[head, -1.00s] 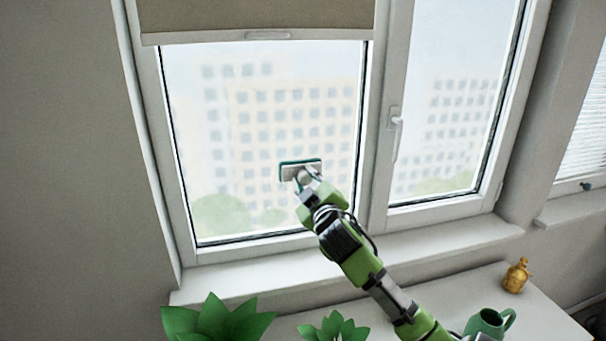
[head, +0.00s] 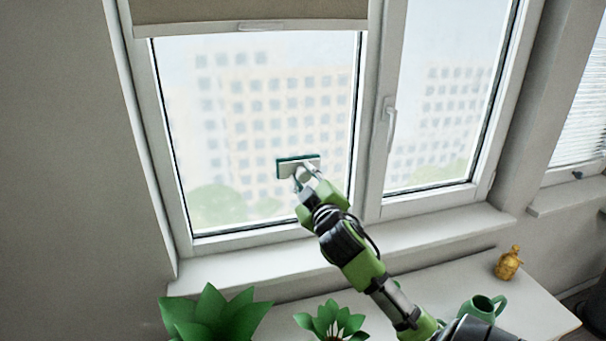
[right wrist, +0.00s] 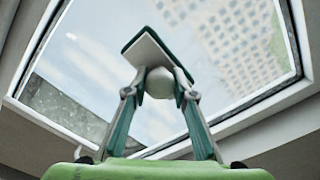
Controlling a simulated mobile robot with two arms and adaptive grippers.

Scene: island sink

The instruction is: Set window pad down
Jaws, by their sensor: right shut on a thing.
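The window pad (head: 297,166) is a flat grey-white block with a dark green face. In the head view it is in front of the lower part of the left window pane (head: 250,110). My right gripper (head: 306,183) is shut on the pad's handle. In the right wrist view, the two fingers (right wrist: 160,98) close on a rounded pale handle below the pad (right wrist: 155,55). The pad's green side faces the glass; I cannot tell whether it touches. My left gripper is not in view.
A white window sill (head: 240,268) runs below the window. A white table (head: 420,285) below it holds leafy plants (head: 214,316), a green mug (head: 482,308) and a golden bottle (head: 509,263). A window handle (head: 390,122) sticks out on the frame. The table's middle has free room.

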